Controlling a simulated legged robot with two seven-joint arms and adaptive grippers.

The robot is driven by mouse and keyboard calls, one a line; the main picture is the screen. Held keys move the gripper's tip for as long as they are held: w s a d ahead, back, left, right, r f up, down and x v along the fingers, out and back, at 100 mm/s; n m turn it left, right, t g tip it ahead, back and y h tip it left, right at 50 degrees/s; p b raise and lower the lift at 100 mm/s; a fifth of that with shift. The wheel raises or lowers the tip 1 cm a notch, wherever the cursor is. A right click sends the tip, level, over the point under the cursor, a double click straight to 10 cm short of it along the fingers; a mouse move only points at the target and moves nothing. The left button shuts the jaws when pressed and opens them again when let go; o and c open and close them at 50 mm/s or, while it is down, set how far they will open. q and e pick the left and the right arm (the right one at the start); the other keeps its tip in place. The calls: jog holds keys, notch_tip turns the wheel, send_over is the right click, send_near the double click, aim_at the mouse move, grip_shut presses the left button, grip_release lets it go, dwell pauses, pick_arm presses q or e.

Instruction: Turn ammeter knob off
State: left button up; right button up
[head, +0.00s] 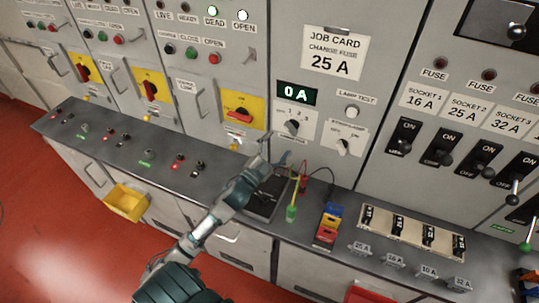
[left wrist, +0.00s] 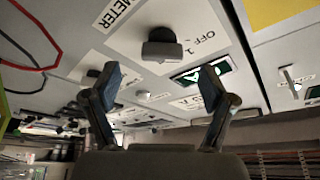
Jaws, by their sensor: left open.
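The ammeter knob (head: 291,127) is a grey knob on a white plate below a dark display (head: 297,94) reading 0 A. In the left wrist view the knob (left wrist: 162,46) stands ahead of the fingers, beside a label reading OFF and 1. My left gripper (head: 272,156) is just below and left of the knob in the head view. Its two fingers are spread, with nothing between them in the left wrist view (left wrist: 160,85). The knob appears beyond the fingertips, not touched. The knob's exact pointer position is hard to make out. My right gripper is not in view.
A second knob (head: 343,145) is right of the ammeter plate. A yellow plate with a red handle (head: 240,113) is to the left. Test leads, a green-handled tool (head: 292,212) and a fuse tray (head: 412,235) lie on the bench. A job card (head: 334,52) reads 25 A.

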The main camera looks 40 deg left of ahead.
pick_arm(q)
jog(key=v, duration=0.5)
jog(key=shift+s+f, duration=0.15)
jog(key=shift+s, duration=0.1)
